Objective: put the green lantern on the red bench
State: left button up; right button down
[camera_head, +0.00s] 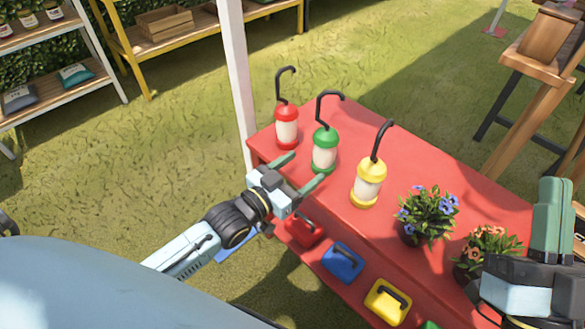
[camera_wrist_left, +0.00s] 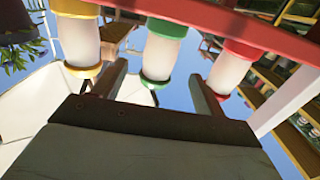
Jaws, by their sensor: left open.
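The green lantern (camera_head: 324,152) stands upright on a red bench-like table (camera_head: 420,160), its black hook pointing up, between a red lantern (camera_head: 287,132) and a yellow lantern (camera_head: 367,188). No other red bench shows. My left gripper (camera_head: 307,168) is open and empty at the near edge, its fingers pointing toward the green lantern. In the left wrist view, which looks upside down, the green lantern (camera_wrist_left: 158,57) appears between the two spread fingers; contact is not visible. My right gripper (camera_head: 553,220) is at the lower right, its finger gap unclear.
Two flower pots, blue (camera_head: 427,215) and orange (camera_head: 486,248), stand right of the yellow lantern. Red, blue and yellow boxes (camera_head: 388,302) sit on the lower shelf. A white post (camera_head: 237,75) rises by the left corner. The red top behind the lanterns is clear.

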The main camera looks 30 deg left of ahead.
pick_arm(q)
jog(key=s+d+r+t, duration=0.1)
jog(key=s+r+t, duration=0.1)
jog(key=r, duration=0.6)
jog(key=s+d+r+t, duration=0.2)
jog(key=s+r, duration=0.3)
jog(key=r, duration=0.3)
jog(key=s+d+r+n+t, duration=0.1)
jog(key=s+r, duration=0.3)
jog(key=r, duration=0.4)
jog(key=shift+s+d+t, duration=0.2)
jog(key=shift+d+t, duration=0.25)
jog(key=shift+t, duration=0.05)
pick_arm(e)
jog(key=shift+w+a+f+g, duration=0.1)
jog(key=shift+w+f+g, duration=0.3)
jog(key=shift+g, duration=0.2)
pick_arm(q)
jog(key=shift+r+h, duration=0.1)
jog(key=shift+h, duration=0.3)
